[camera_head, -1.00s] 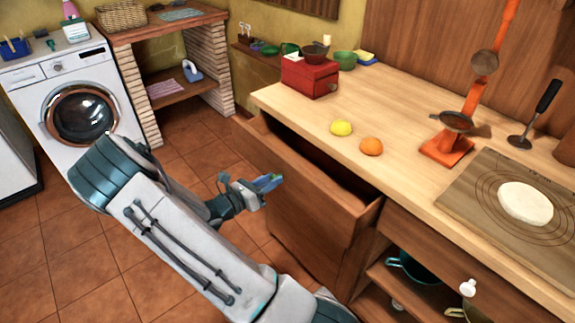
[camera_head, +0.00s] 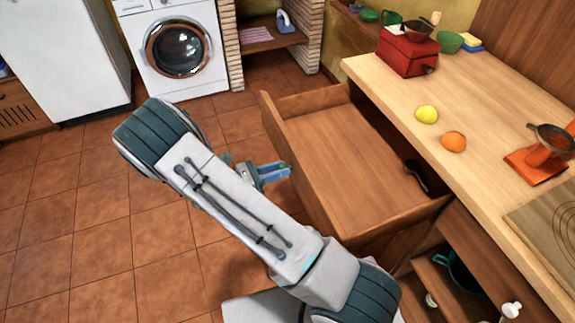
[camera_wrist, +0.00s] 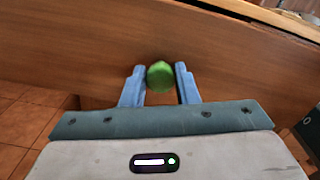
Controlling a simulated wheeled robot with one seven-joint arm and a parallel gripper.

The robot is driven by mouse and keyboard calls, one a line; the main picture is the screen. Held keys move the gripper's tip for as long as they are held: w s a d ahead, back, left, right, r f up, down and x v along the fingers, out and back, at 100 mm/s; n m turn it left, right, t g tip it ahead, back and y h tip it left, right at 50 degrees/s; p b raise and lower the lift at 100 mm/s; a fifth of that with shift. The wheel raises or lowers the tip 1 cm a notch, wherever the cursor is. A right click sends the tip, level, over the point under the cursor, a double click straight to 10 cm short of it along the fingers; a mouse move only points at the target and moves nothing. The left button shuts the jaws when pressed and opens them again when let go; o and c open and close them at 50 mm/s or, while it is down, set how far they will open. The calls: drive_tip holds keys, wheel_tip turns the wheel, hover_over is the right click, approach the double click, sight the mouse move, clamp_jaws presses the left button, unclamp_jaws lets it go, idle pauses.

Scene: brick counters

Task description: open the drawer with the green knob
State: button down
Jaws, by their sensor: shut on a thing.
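The wooden drawer (camera_head: 325,150) under the counter stands far out, with most of its floor showing. A dark object (camera_head: 415,178) lies inside it near the counter side. The green knob (camera_wrist: 160,76) is on the drawer front (camera_wrist: 75,50), between the blue fingers of my gripper (camera_wrist: 160,84) in the wrist view. My gripper is shut on the knob. In the head view my gripper (camera_head: 284,171) is at the outer face of the drawer, and the knob is mostly hidden by the fingers.
The counter (camera_head: 400,95) holds a red box (camera_head: 408,50), a lemon (camera_head: 427,114), an orange (camera_head: 453,141) and an orange stand (camera_head: 535,162). Another drawer with a white knob (camera_head: 511,309) is at the lower right. Tiled floor (camera_head: 80,220) is clear at left.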

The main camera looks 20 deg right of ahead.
drive_tip(key=shift+a, duration=0.2)
drive_tip(key=c, duration=1.1)
unclamp_jaws()
drive_tip(key=a, duration=0.9)
drive_tip(key=s+a+b, duration=0.1)
drive_tip(key=a, duration=0.3)
drive_tip(key=shift+a, duration=0.4)
